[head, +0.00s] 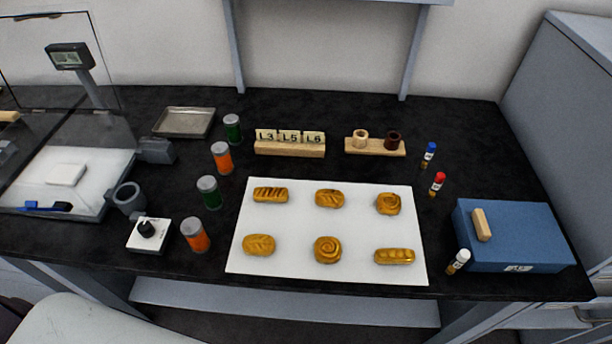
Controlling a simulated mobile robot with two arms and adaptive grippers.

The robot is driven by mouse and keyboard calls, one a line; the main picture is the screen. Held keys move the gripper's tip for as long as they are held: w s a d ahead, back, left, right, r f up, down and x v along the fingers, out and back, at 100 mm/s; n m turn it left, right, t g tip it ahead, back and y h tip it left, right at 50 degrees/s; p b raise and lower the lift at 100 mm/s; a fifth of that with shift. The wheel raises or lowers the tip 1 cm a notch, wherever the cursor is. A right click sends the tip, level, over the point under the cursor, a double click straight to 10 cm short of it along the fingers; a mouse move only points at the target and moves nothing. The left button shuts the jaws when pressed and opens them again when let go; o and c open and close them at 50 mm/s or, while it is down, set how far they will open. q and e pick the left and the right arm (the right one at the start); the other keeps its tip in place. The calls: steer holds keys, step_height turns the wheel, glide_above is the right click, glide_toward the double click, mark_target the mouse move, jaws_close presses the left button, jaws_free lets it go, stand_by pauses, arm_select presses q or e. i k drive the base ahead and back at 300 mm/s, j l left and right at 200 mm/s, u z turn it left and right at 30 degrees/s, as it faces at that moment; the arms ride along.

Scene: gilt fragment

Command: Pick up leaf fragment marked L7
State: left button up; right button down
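Several golden carved fragments lie apart on a white sheet (290,220) on the black bench. In the back row are a slanted-ridge one (270,195), a leaf-like one (329,198) and a scrolled one (388,204). In the front row are a leaf-like oval one (258,245), a spiral rosette (327,250) and a beaded bar (394,256). No L7 mark is readable on any fragment. A wooden holder (290,149) behind the sheet carries tags reading L3, L5 and L6. Neither of my grippers is in view.
Orange-banded (195,235) and green-banded jars stand left of the sheet. A blue box (512,236) and small vials (437,184) stand right. A glass-shielded balance (66,175) is far left, with a metal tray (184,122) behind. Bare bench lies between sheet and holder.

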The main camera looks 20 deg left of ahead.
mark_target(324, 198)
steer(key=u, duration=0.25)
steer(key=k+j+z, duration=0.1)
steer(key=k+z, duration=0.6)
steer(key=k+l+z, duration=0.2)
steer(key=k+z, duration=0.15)
steer(key=k, duration=0.1)
